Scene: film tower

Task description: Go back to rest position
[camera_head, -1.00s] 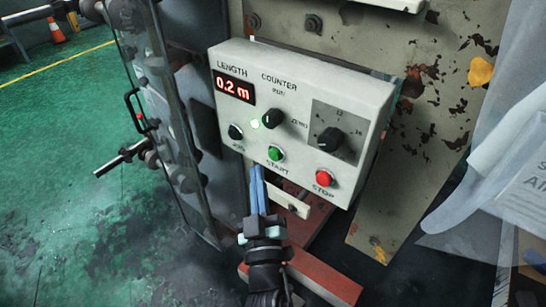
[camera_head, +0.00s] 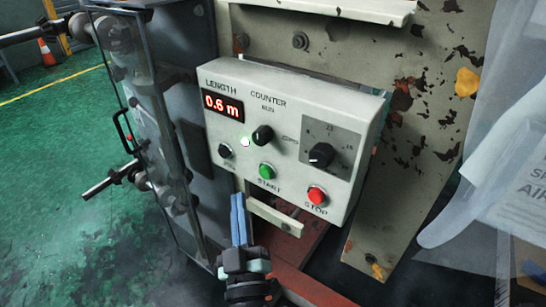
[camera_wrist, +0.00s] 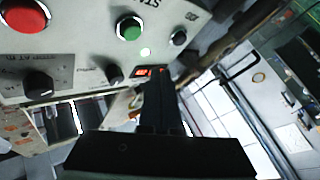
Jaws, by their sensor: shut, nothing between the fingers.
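My gripper (camera_head: 238,212) is in the lower middle of the head view. Its blue fingers are together and empty, pointing up below the control box. In the wrist view the dark fingers (camera_wrist: 158,95) also show closed, with the box's face behind them. The pale control box (camera_head: 290,135) has a red display (camera_head: 222,106) reading 0.6 m, a green START button (camera_head: 267,171) and a red STOP button (camera_head: 317,195). The fingertips appear just below and left of the START button. I cannot tell the exact gap.
A clear-panelled cabinet (camera_head: 160,130) with rollers stands left of the box. A red base beam (camera_head: 300,285) runs below it. Wrapped clear film (camera_head: 480,190) is at the right. An orange cone (camera_head: 46,53) is far left, and the green floor there is open.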

